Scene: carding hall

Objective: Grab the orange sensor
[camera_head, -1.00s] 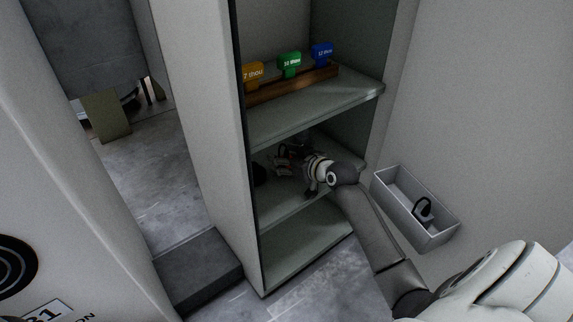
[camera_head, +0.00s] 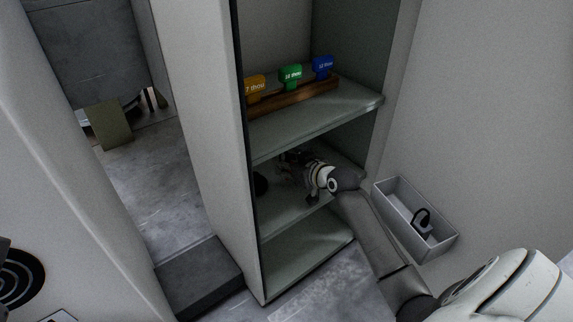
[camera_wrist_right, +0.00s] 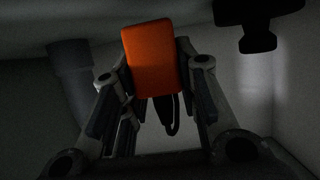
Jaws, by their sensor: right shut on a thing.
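The orange sensor (camera_wrist_right: 155,57) is a rounded orange block with a dark lower part and a dark cable loop under it. In the right wrist view my right gripper (camera_wrist_right: 155,85) has a finger on each side of the sensor and is shut on it. In the head view my right gripper (camera_head: 297,170) reaches into the cabinet's middle compartment, and the sensor cannot be made out there. My left gripper is not in view.
The upper shelf (camera_head: 350,103) holds a wooden rack (camera_head: 290,101) with yellow, green and blue tags. A dark round thing (camera_head: 260,184) stands left in the middle compartment. A grey wall bin (camera_head: 438,247) holds a dark looped item (camera_head: 422,220). The lower shelf (camera_head: 310,257) is bare.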

